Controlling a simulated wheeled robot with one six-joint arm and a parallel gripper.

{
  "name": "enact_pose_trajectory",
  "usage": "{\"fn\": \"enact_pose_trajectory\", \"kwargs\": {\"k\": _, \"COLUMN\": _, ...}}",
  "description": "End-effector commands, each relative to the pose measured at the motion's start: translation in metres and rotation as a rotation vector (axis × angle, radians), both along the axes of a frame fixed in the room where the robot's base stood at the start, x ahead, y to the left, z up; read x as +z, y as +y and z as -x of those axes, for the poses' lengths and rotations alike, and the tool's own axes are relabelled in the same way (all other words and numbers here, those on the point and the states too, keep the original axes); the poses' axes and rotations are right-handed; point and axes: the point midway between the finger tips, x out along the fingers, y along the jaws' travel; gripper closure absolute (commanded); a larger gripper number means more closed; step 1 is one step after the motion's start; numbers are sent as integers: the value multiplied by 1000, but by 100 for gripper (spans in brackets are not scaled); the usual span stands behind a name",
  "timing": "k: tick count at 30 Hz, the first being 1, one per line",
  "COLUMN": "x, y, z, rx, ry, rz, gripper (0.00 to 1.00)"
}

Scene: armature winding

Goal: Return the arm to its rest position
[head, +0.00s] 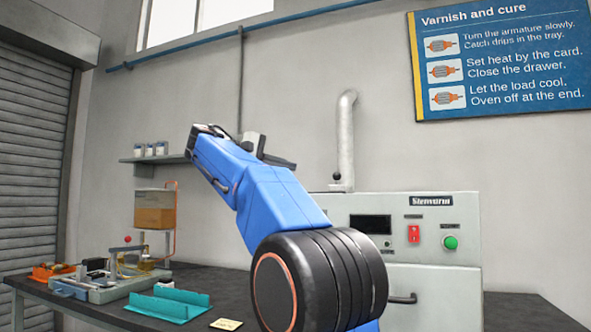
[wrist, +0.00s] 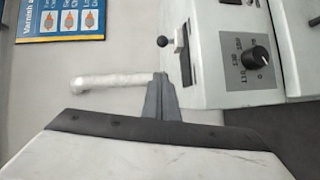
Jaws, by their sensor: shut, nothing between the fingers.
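My blue arm is raised in the middle of the head view, bent at its upper end and clear of the bench. My gripper (head: 284,162) shows small and partly hidden behind the arm, in front of the grey wall. In the wrist view my gripper (wrist: 160,84) has its grey fingers together with nothing held between them. The fingers overlap the view of the pipe and the oven's edge, and I see no contact.
The white oven (head: 440,215) stands behind my arm, with a vent pipe (head: 346,135) rising from it. Its dial (wrist: 258,55) shows in the wrist view. A teal tray (head: 170,304) and a winding fixture (head: 110,285) sit on the dark bench at left.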

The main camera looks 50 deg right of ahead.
Motion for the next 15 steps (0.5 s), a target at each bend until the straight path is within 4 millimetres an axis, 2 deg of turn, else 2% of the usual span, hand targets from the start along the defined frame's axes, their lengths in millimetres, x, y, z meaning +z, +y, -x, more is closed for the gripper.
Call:
{"fn": "enact_pose_trajectory", "kwargs": {"k": 5, "x": 1, "y": 8, "z": -2, "rx": 2, "ry": 0, "rz": 0, "gripper": 100}}
{"fn": "enact_pose_trajectory", "kwargs": {"k": 15, "x": 1, "y": 8, "z": -2, "rx": 1, "ry": 0, "rz": 0, "gripper": 100}}
